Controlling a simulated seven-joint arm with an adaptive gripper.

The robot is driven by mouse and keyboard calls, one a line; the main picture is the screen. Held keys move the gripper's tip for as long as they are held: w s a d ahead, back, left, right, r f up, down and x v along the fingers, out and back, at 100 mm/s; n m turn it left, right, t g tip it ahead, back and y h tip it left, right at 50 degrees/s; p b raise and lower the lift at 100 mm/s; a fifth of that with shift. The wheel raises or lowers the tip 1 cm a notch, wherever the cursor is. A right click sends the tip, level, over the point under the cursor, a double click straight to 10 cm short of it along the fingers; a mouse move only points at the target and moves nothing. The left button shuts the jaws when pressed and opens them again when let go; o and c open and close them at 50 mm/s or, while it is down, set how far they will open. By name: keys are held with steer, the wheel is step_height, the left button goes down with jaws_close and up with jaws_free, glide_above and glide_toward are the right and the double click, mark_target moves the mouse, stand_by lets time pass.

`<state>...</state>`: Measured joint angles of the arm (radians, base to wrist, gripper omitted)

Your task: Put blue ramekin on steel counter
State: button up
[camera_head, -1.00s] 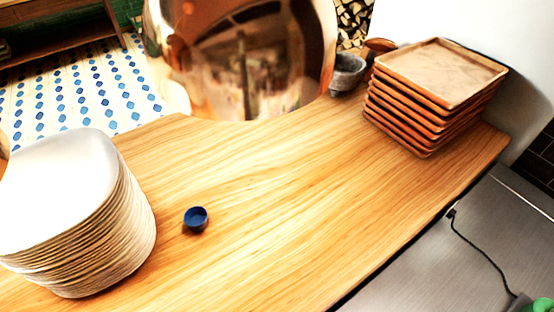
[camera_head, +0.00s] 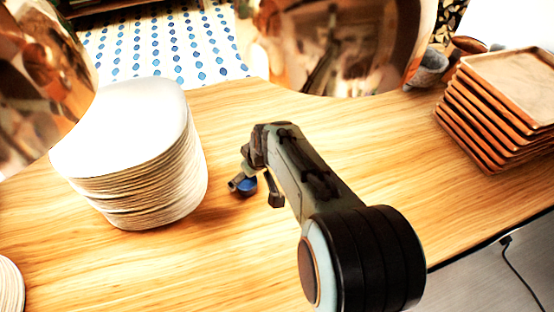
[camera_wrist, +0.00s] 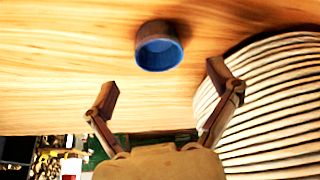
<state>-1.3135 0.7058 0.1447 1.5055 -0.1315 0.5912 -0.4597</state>
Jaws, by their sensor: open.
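The blue ramekin (camera_head: 246,186) stands on the wooden counter, right of the plate stack, partly hidden by my gripper in the head view. In the wrist view the blue ramekin (camera_wrist: 159,46) shows its blue inside and darker outer wall, beyond and between my fingertips. My gripper (camera_head: 256,190) is open and empty, its fingers either side of the ramekin in the head view. In the wrist view my gripper (camera_wrist: 162,88) has its fingers wide apart. The steel counter (camera_head: 490,275) is at the lower right, past the wooden counter's edge.
A tall stack of white plates (camera_head: 140,160) stands close left of my gripper and also fills the right of the wrist view (camera_wrist: 275,105). A stack of wooden trays (camera_head: 490,115) is at the right. Copper hoods (camera_head: 345,45) hang above. A cable (camera_head: 515,265) lies on the steel.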

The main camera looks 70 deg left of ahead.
mark_target(245, 184)
steer(key=x, duration=0.5)
steer(key=shift+w, duration=0.1)
steer(key=shift+d, duration=0.1)
steer(key=c, duration=1.3)
